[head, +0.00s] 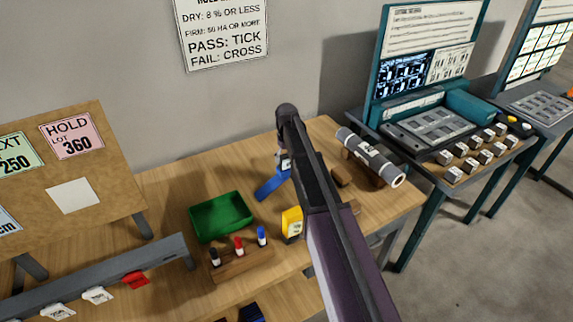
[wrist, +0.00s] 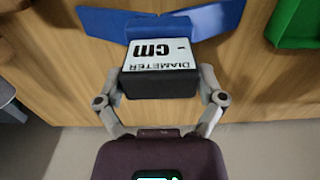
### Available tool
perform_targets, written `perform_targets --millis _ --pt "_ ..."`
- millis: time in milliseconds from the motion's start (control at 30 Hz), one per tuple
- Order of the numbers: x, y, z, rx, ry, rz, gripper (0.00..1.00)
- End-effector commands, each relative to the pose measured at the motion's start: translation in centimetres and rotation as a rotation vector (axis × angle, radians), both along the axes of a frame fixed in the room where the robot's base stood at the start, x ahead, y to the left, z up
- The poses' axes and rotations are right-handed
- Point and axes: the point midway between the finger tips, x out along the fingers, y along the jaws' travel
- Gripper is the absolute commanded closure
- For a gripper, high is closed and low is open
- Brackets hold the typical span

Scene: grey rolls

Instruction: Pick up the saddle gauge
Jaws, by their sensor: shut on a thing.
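The saddle gauge has a black box with a white face reading "DIAMETER cm" (wrist: 160,57) and two spread blue legs (wrist: 205,22). In the head view its blue part (head: 270,186) shows at the table's back, left of my arm, which hides much of the rest. My gripper (wrist: 162,78) has a finger on each side of the black box and is shut on it. I cannot tell whether the blue legs touch the table.
A green tray (head: 222,236), a yellow device (head: 292,222) and a wooden block with markers (head: 240,262) stand near the gauge. A grey roll (head: 368,155) lies right of my arm. A sloped board (head: 110,185) stands at left.

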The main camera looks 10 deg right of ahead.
Motion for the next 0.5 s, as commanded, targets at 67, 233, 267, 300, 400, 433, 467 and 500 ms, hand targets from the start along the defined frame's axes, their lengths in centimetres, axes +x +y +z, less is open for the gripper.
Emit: perform_targets --millis 67,233,267,300,400,433,467,500 --pt "0.0 0.0 0.1 -0.001 0.0 0.0 0.73" --pt "0.0 0.0 0.7 -0.001 0.0 0.0 0.73" --pt "0.0 0.0 0.9 -0.001 0.0 0.0 0.73" --pt "0.0 0.0 1.1 0.0 0.0 0.0 0.73" --pt "0.0 0.0 1.8 0.0 0.0 0.0 0.73" --pt "0.0 0.0 2.0 0.0 0.0 0.0 0.73" --pt "0.0 0.0 2.3 0.0 0.0 0.0 0.73" --pt "0.0 0.0 2.7 0.0 0.0 0.0 0.73"
